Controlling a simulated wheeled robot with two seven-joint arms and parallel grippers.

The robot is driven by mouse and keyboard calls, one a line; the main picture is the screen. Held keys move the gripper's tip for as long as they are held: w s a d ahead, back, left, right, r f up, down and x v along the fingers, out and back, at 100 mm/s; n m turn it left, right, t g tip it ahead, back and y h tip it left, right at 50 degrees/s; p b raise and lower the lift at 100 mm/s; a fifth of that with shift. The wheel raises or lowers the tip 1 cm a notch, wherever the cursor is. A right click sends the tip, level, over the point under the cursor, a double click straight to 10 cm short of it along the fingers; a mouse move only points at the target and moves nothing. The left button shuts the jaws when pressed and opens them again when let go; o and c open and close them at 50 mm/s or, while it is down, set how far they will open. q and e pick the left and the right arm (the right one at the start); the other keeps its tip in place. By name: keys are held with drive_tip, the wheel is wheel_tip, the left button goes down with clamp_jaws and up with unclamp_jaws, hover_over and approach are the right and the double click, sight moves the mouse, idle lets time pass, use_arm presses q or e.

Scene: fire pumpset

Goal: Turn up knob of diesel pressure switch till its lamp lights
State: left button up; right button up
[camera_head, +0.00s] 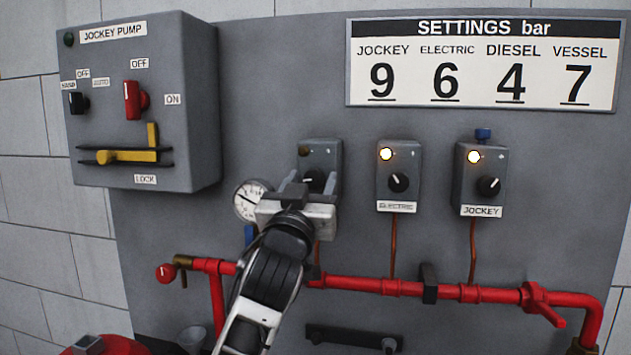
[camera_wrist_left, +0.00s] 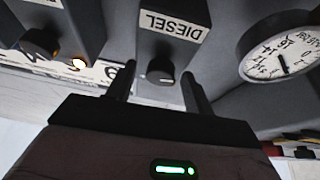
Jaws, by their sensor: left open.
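The diesel pressure switch (camera_head: 324,157) is a grey box on the panel, left of the electric one. Its lamp (camera_head: 304,150) looks dark in the head view. Its black knob (camera_head: 316,177) is partly hidden by my gripper, as is its label. In the left wrist view, the DIESEL label (camera_wrist_left: 170,24) and the knob (camera_wrist_left: 160,70) show upside down. My left gripper (camera_head: 308,184) is open in front of the switch. In the wrist view its two fingers (camera_wrist_left: 159,76) stand on either side of the knob, with gaps; I cannot tell if they reach its depth.
The electric (camera_head: 398,204) and jockey (camera_head: 481,211) switches to the right have lit lamps. A gauge (camera_head: 249,201) is close left of my gripper. A red pipe (camera_head: 355,284) runs below. The settings board (camera_head: 484,62) reads DIESEL 4. The jockey pump box (camera_head: 140,105) juts out at left.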

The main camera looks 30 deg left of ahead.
use_arm(q)
drive_tip(key=shift+s, duration=0.1)
drive_tip(key=c, duration=1)
drive_tip(key=shift+o, duration=0.2)
drive_tip(key=shift+m+h, duration=0.4)
drive_tip(key=shift+m, duration=0.4)
drive_tip(key=o, duration=1)
drive_tip(key=shift+c, duration=0.2)
